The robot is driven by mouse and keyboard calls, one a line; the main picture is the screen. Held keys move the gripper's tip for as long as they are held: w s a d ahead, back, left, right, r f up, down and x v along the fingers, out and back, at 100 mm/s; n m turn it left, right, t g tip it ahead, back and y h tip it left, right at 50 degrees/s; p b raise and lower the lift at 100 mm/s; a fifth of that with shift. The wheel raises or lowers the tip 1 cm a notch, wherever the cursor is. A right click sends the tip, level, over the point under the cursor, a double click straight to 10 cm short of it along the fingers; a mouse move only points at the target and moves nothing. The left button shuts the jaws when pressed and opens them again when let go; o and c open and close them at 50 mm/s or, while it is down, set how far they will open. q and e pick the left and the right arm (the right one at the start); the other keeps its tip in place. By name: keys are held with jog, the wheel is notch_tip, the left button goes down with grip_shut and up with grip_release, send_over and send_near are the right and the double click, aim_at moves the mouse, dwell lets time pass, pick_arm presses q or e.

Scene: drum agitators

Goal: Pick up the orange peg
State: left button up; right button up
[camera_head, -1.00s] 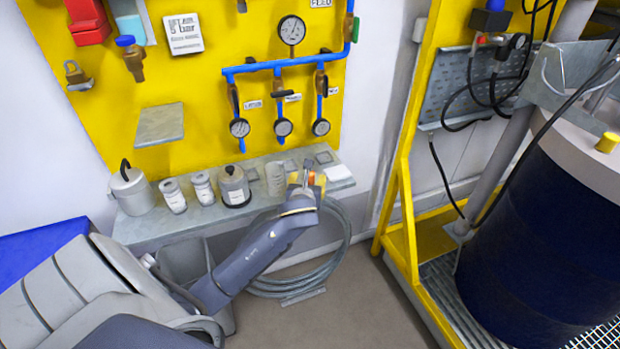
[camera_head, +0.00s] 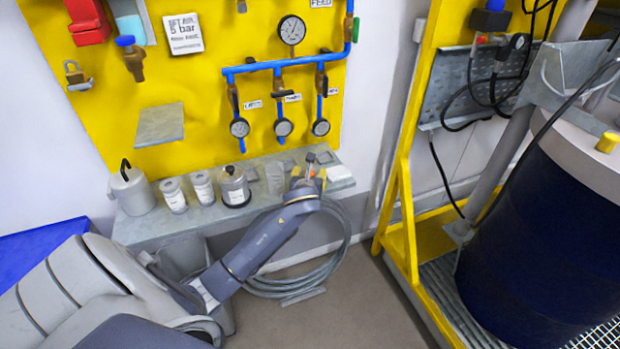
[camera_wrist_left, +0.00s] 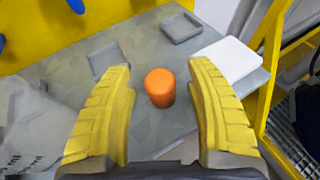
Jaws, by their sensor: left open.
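The orange peg (camera_wrist_left: 160,88) stands upright on the grey shelf (camera_wrist_left: 60,75) in the left wrist view. My left gripper (camera_wrist_left: 162,95) is open, with one yellow finger on each side of the peg and a gap to both. In the head view my left gripper (camera_head: 308,172) is over the right end of the shelf; the peg cannot be made out clearly there behind the gripper. My right gripper is not in view.
A white block (camera_wrist_left: 228,58) and shallow square recesses (camera_wrist_left: 181,28) lie beyond the peg. Jars (camera_head: 234,187) and a clear cup (camera_head: 275,178) stand left of the gripper. A yellow frame (camera_head: 402,190) rises at the right.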

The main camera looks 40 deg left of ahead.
pick_arm(q)
jog(key=shift+c, duration=0.2)
grip_shut()
dwell(0.4)
